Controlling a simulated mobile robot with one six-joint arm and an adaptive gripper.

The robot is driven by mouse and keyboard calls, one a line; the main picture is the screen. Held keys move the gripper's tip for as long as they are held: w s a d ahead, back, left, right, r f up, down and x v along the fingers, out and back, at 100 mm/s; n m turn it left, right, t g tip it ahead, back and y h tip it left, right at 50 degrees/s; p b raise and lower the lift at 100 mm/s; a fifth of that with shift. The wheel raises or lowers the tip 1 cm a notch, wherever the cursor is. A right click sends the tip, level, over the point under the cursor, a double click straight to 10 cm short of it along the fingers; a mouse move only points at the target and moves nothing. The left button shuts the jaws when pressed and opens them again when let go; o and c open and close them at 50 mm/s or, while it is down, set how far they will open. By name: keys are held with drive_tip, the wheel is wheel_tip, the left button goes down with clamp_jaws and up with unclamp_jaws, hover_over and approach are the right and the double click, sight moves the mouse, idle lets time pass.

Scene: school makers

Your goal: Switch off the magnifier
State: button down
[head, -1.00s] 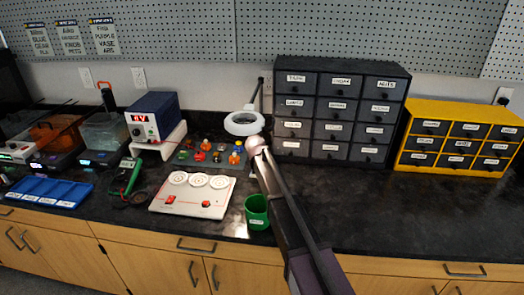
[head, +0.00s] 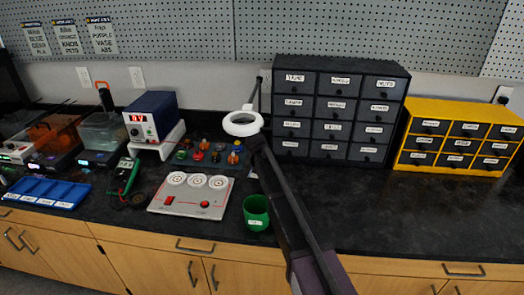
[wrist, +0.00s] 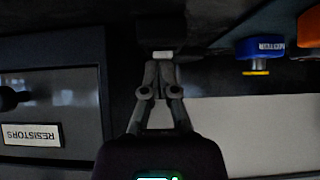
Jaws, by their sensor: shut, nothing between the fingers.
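The magnifier (head: 242,124) has a white ring head on a thin dark arm above the bench in the head view. No bright light falls from it onto my arm. My gripper (wrist: 160,68) is shut and empty in the wrist view. Its fingertips are at or very near a small white block (wrist: 163,55) on a dark part; I cannot tell whether they touch. The block may be the magnifier's switch.
A dark drawer cabinet (head: 338,112) stands right of the magnifier, with a yellow one (head: 457,139) further right. A white panel with dials (head: 190,196) and a green cup (head: 256,212) sit in front. Bare bench lies at right front.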

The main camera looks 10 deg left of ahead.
drive_tip(key=shift+s+a+f, duration=0.1)
drive_tip(key=shift+s+f, duration=0.15)
drive_tip(key=shift+s, duration=0.65)
